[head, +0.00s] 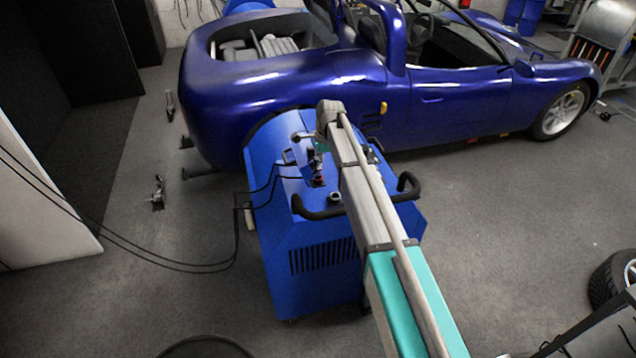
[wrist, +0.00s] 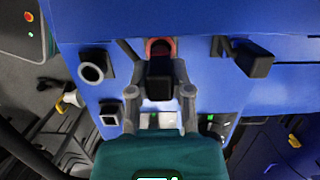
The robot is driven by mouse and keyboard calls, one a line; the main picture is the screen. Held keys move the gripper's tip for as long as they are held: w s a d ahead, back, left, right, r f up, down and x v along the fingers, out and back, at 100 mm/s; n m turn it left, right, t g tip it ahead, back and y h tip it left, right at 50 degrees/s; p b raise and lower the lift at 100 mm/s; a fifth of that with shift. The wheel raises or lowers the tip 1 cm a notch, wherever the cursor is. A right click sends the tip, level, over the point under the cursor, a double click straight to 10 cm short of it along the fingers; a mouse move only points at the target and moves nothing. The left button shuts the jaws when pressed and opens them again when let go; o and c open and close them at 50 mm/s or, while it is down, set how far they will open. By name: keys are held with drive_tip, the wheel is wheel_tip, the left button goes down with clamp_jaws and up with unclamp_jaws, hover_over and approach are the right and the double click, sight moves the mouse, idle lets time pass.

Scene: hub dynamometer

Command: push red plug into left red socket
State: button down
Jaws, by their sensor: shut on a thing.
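My gripper (wrist: 161,76) is shut on a dark, blocky plug body (wrist: 160,90) in the middle of the wrist view. A red ring (wrist: 160,46) shows at the far end of the dark body, against the blue panel. I cannot tell whether this red part belongs to the plug or to the socket, or how deep the plug sits. In the head view my gripper (head: 316,163) is over the top of the blue dynamometer cabinet (head: 300,230), with a small red spot (head: 318,182) just below it. No separate left red socket can be made out.
A round grey-rimmed port (wrist: 92,72) lies left of the plug, and a black block (wrist: 252,60) juts out to the right. Black handles (head: 318,212) edge the cabinet top. Dark cables (head: 150,258) run left. The blue car (head: 440,105) stands close behind.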

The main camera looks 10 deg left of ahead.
drive_tip(key=shift+f+b, duration=1.4)
drive_tip(key=shift+f, duration=0.05)
drive_tip(key=shift+c, duration=2.3)
unclamp_jaws()
drive_tip(key=shift+r, duration=0.2)
wheel_tip(320, 180, up, 4)
drive_tip(key=p, duration=0.4)
drive_tip(key=s+d, duration=0.7)
drive_tip(key=s, duration=0.1)
drive_tip(key=shift+f, duration=0.25)
